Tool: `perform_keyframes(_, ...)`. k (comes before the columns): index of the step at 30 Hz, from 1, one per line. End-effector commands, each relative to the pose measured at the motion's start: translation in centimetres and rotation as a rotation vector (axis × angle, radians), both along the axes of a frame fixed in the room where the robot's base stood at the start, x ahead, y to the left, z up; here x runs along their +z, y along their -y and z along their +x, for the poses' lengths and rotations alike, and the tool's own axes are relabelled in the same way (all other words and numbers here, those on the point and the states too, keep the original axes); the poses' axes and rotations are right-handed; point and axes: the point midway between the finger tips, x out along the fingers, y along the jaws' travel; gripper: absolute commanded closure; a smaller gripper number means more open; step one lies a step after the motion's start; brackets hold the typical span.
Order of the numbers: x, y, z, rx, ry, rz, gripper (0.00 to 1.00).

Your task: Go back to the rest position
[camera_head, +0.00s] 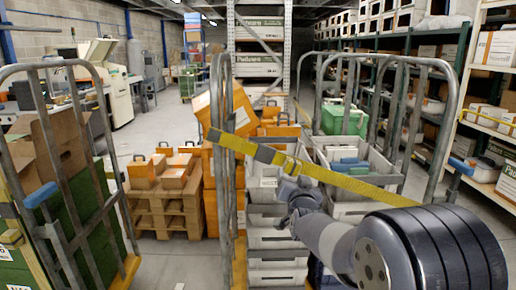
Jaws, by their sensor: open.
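My arm reaches from the lower right corner toward the middle of the view. My gripper (288,184) is at its far end, in front of the stacked grey crates (278,221) and just below the yellow strap (352,184). It is open, and I see nothing held in it. Its fingertips are small and hard to make out against the crates. I cannot tell whether it touches the strap or a crate.
Metal roll-cage frames stand at left (97,120) and right (446,105). A wooden pallet (165,212) bears orange boxes (143,173). Shelves (486,112) line the right. Bare floor (172,118) shows at left centre.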

Motion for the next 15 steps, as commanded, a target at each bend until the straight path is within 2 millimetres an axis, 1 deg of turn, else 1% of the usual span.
perform_keyframes(1,0.0,0.0,0.9,-0.001,-0.001,0.000,0.33)
perform_keyframes(3,0.1,0.1,2.1,-0.001,0.000,0.000,0.33)
perform_keyframes(9,0.0,0.1,5.2,-0.002,-0.001,0.001,0.33)
perform_keyframes(13,0.0,0.2,6.6,-0.003,-0.001,0.001,0.33)
perform_keyframes(15,-0.4,0.6,6.4,-0.004,-0.001,0.000,0.33)
